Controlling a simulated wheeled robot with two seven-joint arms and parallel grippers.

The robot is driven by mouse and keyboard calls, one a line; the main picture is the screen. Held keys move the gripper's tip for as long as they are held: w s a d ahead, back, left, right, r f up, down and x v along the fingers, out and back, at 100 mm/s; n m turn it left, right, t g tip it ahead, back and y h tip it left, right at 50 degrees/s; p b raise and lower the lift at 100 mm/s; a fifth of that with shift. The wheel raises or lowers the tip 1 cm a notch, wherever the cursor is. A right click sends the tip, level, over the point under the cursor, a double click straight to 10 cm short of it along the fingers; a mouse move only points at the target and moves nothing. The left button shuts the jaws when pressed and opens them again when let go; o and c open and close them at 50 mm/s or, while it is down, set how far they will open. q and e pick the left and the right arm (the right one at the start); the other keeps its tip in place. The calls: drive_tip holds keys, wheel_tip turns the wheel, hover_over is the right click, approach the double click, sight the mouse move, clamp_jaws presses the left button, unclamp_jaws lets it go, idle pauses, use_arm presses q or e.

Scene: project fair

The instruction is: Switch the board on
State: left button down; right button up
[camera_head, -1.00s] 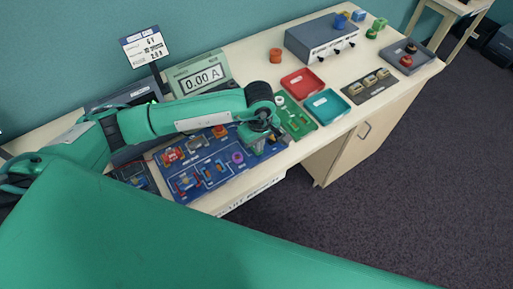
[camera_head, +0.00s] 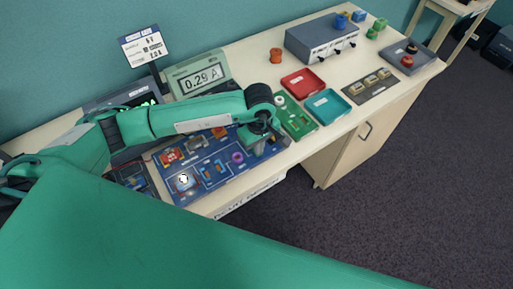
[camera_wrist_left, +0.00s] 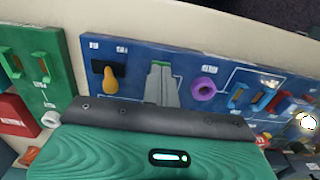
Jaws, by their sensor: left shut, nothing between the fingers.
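The blue circuit board (camera_head: 226,176) lies on the bench with several parts on it. It also shows in the left wrist view (camera_wrist_left: 133,60). In that view a switch with an orange-yellow lever (camera_wrist_left: 111,80) on a black plate sits to the left of my fingers. The round lamp (camera_head: 184,182) on the board glows white, and it glows in the wrist view too (camera_wrist_left: 306,121). The meter (camera_head: 201,78) behind the board reads 0.29 A. My left gripper (camera_head: 259,148) is shut and empty over the board's right part; its fingers (camera_wrist_left: 162,82) point down beside the switch.
A green board (camera_head: 300,124), a red tray (camera_head: 303,81) and a teal tray (camera_head: 327,104) lie to the right. A grey power box (camera_head: 322,38) stands behind them. A screen (camera_head: 134,96) with a green trace is partly behind my left arm.

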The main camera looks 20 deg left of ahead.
use_arm(q)
wheel_tip(320, 180, up, 7)
drive_tip(key=p, duration=0.2)
idle(0.6)
drive_tip(key=shift+f, duration=0.1)
